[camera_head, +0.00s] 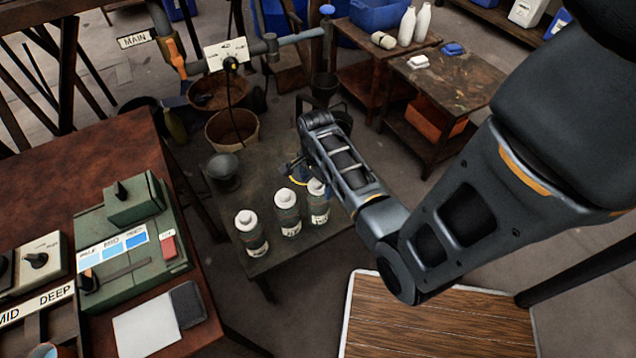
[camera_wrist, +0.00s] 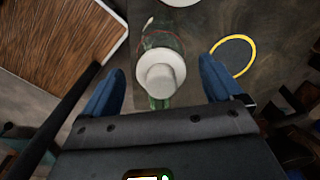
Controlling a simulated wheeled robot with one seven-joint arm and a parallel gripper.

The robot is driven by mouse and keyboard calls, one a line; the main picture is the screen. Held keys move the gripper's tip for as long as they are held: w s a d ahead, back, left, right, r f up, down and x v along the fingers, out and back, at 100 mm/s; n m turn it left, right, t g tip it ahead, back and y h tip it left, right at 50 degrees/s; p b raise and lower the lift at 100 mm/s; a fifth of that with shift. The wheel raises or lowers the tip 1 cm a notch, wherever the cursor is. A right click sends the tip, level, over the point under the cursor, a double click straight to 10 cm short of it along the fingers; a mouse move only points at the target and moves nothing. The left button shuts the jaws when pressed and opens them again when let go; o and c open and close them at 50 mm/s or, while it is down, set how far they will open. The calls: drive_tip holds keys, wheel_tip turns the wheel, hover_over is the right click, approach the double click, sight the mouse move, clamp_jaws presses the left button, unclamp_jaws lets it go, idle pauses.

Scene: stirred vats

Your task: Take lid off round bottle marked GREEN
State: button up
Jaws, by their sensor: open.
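Three round bottles with white lids stand upright in a row on a low dark table (camera_head: 222,207): a left one (camera_head: 251,236), a middle one (camera_head: 287,214) and a right one (camera_head: 318,207). Their labels are too small to read. In the wrist view, one greenish bottle (camera_wrist: 162,37) has its white lid (camera_wrist: 161,75) between the blue fingers of my open gripper (camera_wrist: 162,78), with gaps on both sides. It appears to be the right one. Another bottle's white edge (camera_wrist: 180,2) shows at the top. In the head view my forearm mostly hides the gripper.
A yellow ring (camera_wrist: 233,56) lies on the table beside my right finger. A wooden board with a pale edge (camera_head: 437,322) is at the front. A bench with green control boxes (camera_head: 130,235) stands at left. Buckets (camera_head: 232,129) and side tables (camera_head: 455,80) stand behind.

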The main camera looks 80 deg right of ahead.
drive_tip(key=shift+c, duration=0.3)
drive_tip(key=c, duration=1)
drive_tip(key=shift+c, duration=0.2)
